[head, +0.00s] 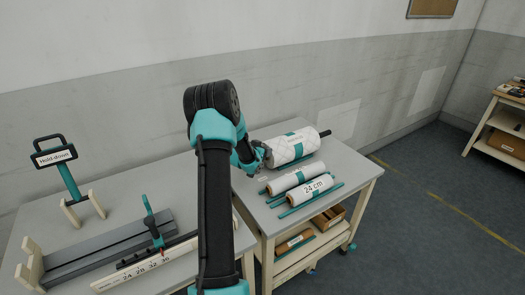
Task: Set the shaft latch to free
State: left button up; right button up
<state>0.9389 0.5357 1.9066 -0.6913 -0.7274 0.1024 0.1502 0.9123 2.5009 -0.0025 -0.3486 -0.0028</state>
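A large white roll (292,148) with a teal band lies on the right-hand table, with a dark shaft end (326,133) sticking out at its right. One arm of mine, which I take to be the right, rises from the bottom and bends down to the roll's left end. Its gripper (260,157) is close against that end; whether it touches is unclear. The fingers are too small and dark to show whether they are open or shut. I cannot make out the shaft latch; the gripper may cover it. My other gripper is out of view.
Two smaller rolls, one labelled 24 cm (309,189), lie in front among teal rods. Cardboard boxes (328,217) sit on the shelf below. At left stand a hold-down handle (66,172), a grey trough (105,248) and a numbered ruler (150,266).

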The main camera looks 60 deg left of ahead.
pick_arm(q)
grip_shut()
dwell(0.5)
